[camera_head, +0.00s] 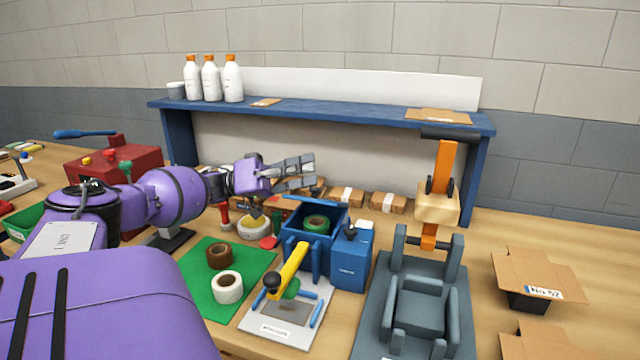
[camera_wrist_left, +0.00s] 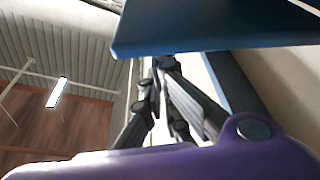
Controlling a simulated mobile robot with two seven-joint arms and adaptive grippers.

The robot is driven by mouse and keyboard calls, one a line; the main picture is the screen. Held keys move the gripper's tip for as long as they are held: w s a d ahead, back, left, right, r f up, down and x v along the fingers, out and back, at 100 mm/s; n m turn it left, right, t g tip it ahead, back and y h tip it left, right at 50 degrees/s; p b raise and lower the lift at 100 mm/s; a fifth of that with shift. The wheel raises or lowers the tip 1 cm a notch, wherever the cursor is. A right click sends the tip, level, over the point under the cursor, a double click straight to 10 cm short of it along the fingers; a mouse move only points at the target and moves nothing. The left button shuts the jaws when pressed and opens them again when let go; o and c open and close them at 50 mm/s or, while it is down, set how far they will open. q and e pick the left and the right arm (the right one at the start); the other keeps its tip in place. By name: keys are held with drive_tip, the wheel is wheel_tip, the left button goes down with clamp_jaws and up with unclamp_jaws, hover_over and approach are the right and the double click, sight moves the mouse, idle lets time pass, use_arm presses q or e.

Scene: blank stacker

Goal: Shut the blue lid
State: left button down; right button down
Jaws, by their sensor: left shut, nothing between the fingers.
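A dark blue box (camera_head: 296,240) stands open on the table right of centre, with a green tape roll (camera_head: 316,224) inside. A raised blue panel (camera_head: 328,208) shows at its back; I cannot tell for sure that it is the blue lid. My left gripper (camera_head: 312,173) is shut and empty, above and behind the box and in front of the blue shelf, apart from both. In the left wrist view its fingers (camera_wrist_left: 160,68) point up, close together. My right gripper is out of view.
A blue shelf (camera_head: 390,118) spans the back, and its underside shows in the left wrist view (camera_wrist_left: 215,28). A blue block (camera_head: 349,266) stands right of the box. A yellow-handled tool (camera_head: 292,267) and a grey fixture (camera_head: 418,300) stand in front. A green mat (camera_head: 243,262) lies left.

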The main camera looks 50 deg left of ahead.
sight(295, 197)
use_arm(q)
drive_tip(key=shift+s+d+f+m, duration=0.1)
drive_tip(key=shift+s+m, duration=0.15)
drive_tip(key=shift+m, duration=0.05)
drive_tip(key=shift+s+d, duration=0.15)
drive_tip(key=shift+s, duration=0.05)
drive_tip(key=shift+s+d, duration=0.1)
drive_tip(key=shift+s, duration=0.05)
drive_tip(key=shift+s+f+m+p, duration=0.25)
drive_tip(key=shift+m+p, duration=0.05)
drive_tip(key=shift+p, duration=0.2)
drive_tip(key=f+m, duration=0.1)
drive_tip(key=s+d+f+m+g+h, duration=0.1)
drive_tip(key=shift+s+f+m, duration=0.15)
drive_tip(key=shift+s+m, duration=0.1)
drive_tip(key=shift+m, duration=0.05)
drive_tip(key=shift+s+d+f+m+h+b, duration=0.2)
drive_tip(key=shift+s+f+m+h+b, duration=0.15)
drive_tip(key=shift+f+m, duration=0.2)
drive_tip(key=shift+s+d+f, duration=0.25)
drive_tip(key=shift+s+f, duration=0.1)
drive_tip(key=shift+f, duration=0.25)
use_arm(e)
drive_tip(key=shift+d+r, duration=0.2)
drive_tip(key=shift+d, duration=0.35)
use_arm(q)
drive_tip(key=shift+r, duration=0.1)
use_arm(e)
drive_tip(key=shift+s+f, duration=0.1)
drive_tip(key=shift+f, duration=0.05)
